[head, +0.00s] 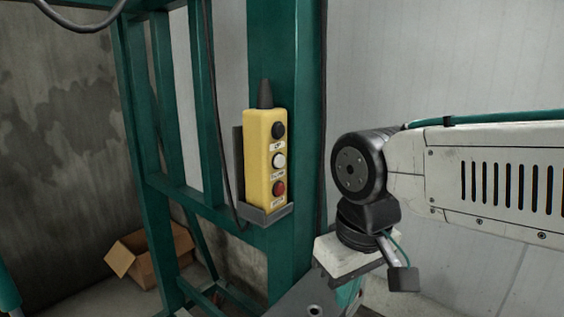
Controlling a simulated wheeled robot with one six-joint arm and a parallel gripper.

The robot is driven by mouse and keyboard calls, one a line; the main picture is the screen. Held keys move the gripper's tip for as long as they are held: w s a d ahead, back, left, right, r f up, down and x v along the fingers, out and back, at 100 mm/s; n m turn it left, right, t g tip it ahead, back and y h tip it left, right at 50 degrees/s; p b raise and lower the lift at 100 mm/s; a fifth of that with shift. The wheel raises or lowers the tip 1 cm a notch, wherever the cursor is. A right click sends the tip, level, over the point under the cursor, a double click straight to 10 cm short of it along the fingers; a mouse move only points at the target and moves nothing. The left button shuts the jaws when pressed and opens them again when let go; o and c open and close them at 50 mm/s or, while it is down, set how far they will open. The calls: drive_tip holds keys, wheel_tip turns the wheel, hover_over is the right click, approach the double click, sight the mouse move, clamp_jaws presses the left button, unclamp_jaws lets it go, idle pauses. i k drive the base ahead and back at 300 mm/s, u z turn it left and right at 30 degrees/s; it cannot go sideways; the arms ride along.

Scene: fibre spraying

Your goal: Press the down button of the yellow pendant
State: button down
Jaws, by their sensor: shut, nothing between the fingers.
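The yellow pendant (260,190) stands upright in a grey holder (262,216) on a green steel post. Its face has a black button (279,130) at the top, a white button (279,160) in the middle and a red button (279,188) at the bottom. The small label under the white button seems to read DOWN. No button is covered. My arm comes in from the right, and its black wrist joint is right of the pendant, apart from it. The wrist runs down past the pendant's lower right. My fingertips do not show.
The green frame (300,60) surrounds the pendant, with uprights and a crossbar at left. A dark cable (212,90) hangs left of the pendant. An open cardboard box (150,255) lies on the floor at lower left. Open space lies before the pendant's face.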

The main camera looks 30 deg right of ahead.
sight(280, 160)
drive_tip(key=z, duration=2.25)
drive_tip(key=k, duration=1.4)
drive_tip(key=u, duration=1.7)
